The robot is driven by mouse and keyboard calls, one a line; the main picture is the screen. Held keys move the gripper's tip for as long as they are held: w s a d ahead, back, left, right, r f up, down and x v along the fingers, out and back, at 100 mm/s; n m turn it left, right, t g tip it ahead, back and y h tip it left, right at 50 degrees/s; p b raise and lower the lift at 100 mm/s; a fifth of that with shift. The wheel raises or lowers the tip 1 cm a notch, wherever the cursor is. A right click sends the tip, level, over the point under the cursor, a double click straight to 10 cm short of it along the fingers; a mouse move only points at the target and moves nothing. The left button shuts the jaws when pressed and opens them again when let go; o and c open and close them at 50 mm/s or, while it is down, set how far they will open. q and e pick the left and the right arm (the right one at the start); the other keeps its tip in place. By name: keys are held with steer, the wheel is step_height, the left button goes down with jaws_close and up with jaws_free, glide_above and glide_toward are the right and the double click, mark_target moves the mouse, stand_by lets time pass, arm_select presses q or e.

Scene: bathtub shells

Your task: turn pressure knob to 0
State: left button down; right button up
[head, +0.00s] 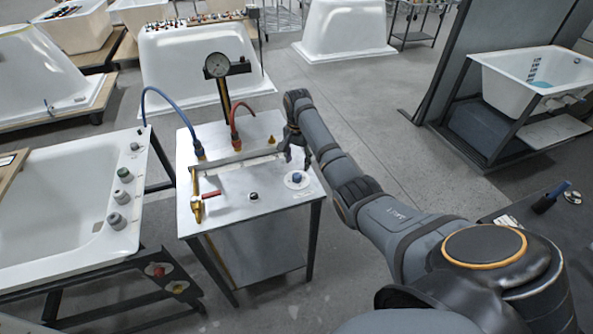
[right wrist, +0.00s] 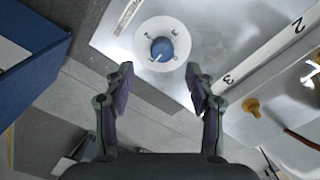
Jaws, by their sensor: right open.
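The pressure knob (head: 297,177) is a small blue knob on a round white dial at the right front of the metal table (head: 225,214). In the right wrist view the blue knob (right wrist: 162,48) sits in the middle of its numbered white dial, with a light pointer mark at its lower left. My right gripper (head: 296,155) hangs above the table just behind the knob in the head view. In the right wrist view its two fingers (right wrist: 160,82) are open and apart, with the knob ahead of and between them, not touched. My left gripper is not in view.
On the table stand a pressure gauge (head: 217,65) on a post, a blue hose (head: 172,101), a red hose (head: 240,107), a brass valve (head: 197,196) and a black knob (head: 253,196). A white bathtub (head: 70,240) stands close at left.

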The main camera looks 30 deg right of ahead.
mark_target(297, 175)
steer(key=f, duration=0.4)
steer(key=shift+w, duration=0.25)
step_height(297, 175, down, 2)
steer(key=shift+f, duration=0.25)
steer(key=c, duration=1.2)
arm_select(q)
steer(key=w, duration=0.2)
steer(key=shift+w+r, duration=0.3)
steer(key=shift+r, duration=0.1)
arm_select(e)
steer(key=shift+o, duration=0.2)
